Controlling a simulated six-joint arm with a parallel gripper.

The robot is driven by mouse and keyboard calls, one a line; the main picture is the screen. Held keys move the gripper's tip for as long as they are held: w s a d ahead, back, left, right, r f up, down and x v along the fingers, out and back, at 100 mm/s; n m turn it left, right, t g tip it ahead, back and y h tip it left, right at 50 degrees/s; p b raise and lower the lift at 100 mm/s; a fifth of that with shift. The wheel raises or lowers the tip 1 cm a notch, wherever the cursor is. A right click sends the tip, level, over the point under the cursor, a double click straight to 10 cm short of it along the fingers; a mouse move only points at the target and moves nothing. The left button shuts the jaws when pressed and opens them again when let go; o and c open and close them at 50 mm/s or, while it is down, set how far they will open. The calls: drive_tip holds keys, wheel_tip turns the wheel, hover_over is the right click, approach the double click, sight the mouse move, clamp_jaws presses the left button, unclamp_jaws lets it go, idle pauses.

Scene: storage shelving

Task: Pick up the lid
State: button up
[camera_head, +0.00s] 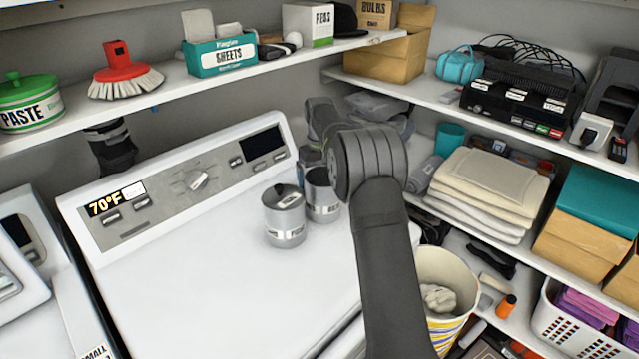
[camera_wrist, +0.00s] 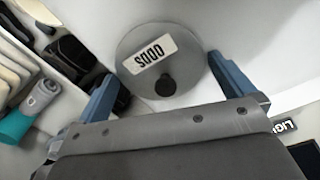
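In the wrist view a round grey lid (camera_wrist: 140,45) with a black knob (camera_wrist: 165,86) and a white label lies over a white surface. My gripper (camera_wrist: 162,70) is open and empty. Its blue fingers stand apart, one to each side of the lid's near part. I cannot tell whether they touch it or how high they are. In the head view a metal canister (camera_head: 285,226) with a black-knobbed lid (camera_head: 284,196) stands upright on the white washer. An open metal canister (camera_head: 323,205) stands behind it to the right.
The white washer top (camera_head: 190,290) is mostly clear to the left and front. Its control panel (camera_head: 195,180) rises behind the canisters. An upper shelf (camera_head: 180,90) runs above.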

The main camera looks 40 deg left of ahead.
drive_tip(key=c, duration=0.6)
drive_tip(key=shift+r, duration=0.55)
drive_tip(key=r, duration=0.2)
drive_tip(key=d+r, duration=0.1)
drive_tip(key=shift+w+r, duration=0.25)
drive_tip(key=shift+r, duration=0.1)
drive_tip(key=w+d+r, duration=0.4)
drive_tip(key=d+r, duration=0.2)
drive_tip(key=d, duration=0.3)
drive_tip(key=shift+m, duration=0.6)
drive_tip(key=shift+s+a+r, duration=0.1)
drive_tip(key=shift+s+r, duration=0.2)
drive_tip(key=shift+s, duration=1.85)
drive_tip(key=shift+s+a+r, duration=0.1)
drive_tip(key=shift+s+r, duration=0.15)
drive_tip(key=shift+s, duration=1.9)
drive_tip(key=shift+s+a+r, duration=0.1)
drive_tip(key=shift+s+r, duration=0.2)
drive_tip(key=shift+s, duration=1.85)
